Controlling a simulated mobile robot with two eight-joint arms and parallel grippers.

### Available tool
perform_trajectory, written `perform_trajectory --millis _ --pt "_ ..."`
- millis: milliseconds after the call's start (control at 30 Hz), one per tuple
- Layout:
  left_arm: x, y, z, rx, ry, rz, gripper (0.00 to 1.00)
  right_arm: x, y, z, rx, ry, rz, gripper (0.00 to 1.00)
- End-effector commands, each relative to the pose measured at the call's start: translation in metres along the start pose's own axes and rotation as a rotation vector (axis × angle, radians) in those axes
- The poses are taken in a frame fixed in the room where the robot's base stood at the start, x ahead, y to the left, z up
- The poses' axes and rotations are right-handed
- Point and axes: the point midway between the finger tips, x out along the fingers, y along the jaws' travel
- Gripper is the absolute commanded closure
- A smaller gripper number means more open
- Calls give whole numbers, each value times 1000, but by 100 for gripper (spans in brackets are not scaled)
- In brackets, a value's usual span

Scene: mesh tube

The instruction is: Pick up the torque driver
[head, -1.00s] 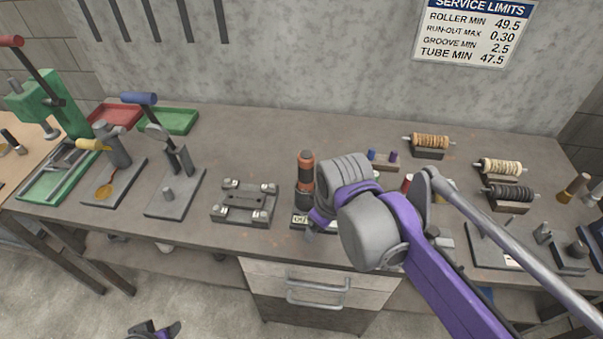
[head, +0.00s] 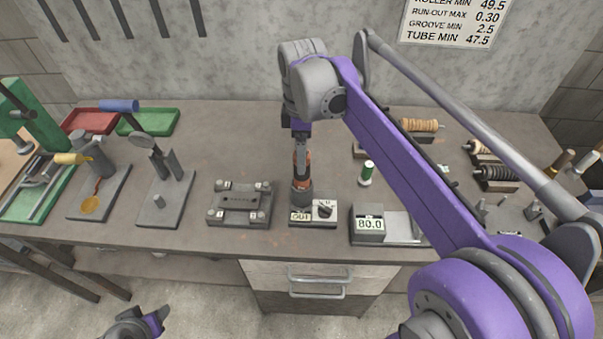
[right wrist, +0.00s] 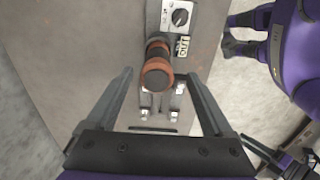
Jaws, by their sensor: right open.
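The torque driver (head: 301,182) has an orange and black handle and stands upright in a small grey base with a dial (head: 325,208). My right gripper (head: 301,148) is directly above it, pointing down, its fingers partly hidden by the arm in the head view. In the right wrist view the right gripper (right wrist: 160,76) is open, and the driver's orange top (right wrist: 157,73) shows between the fingers with a gap on both sides. The driver's lower part is hidden there. My left gripper (head: 150,322) is low at the bottom left, in front of the bench, its jaws unclear.
A grey fixture plate (head: 240,204) stands left of the driver's base, and a box reading 80.0 (head: 368,224) stands to its right. A green-topped spool (head: 367,173) stands behind the box. Lever presses and a green tray (head: 150,122) are further left.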

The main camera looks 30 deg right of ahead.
Motion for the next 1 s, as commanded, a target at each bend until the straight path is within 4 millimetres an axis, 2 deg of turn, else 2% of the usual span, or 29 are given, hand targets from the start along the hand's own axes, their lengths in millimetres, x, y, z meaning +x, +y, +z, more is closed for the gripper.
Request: perform_trajectory --millis 267,500,800,833,1000 --pt "-1 0 -2 0 1 0 50 24 0 0 0 1 2 14" --pt "-1 0 -2 0 1 0 50 58 -1 2 1 1 2 14" --pt "-1 0 -2 0 1 0 50 64 -1 2 1 1 2 14" --pt "-1 0 -2 0 1 0 50 64 -1 2 1 1 2 16" --pt "-1 0 -2 0 1 0 50 64 -1 2 1 1 2 46"
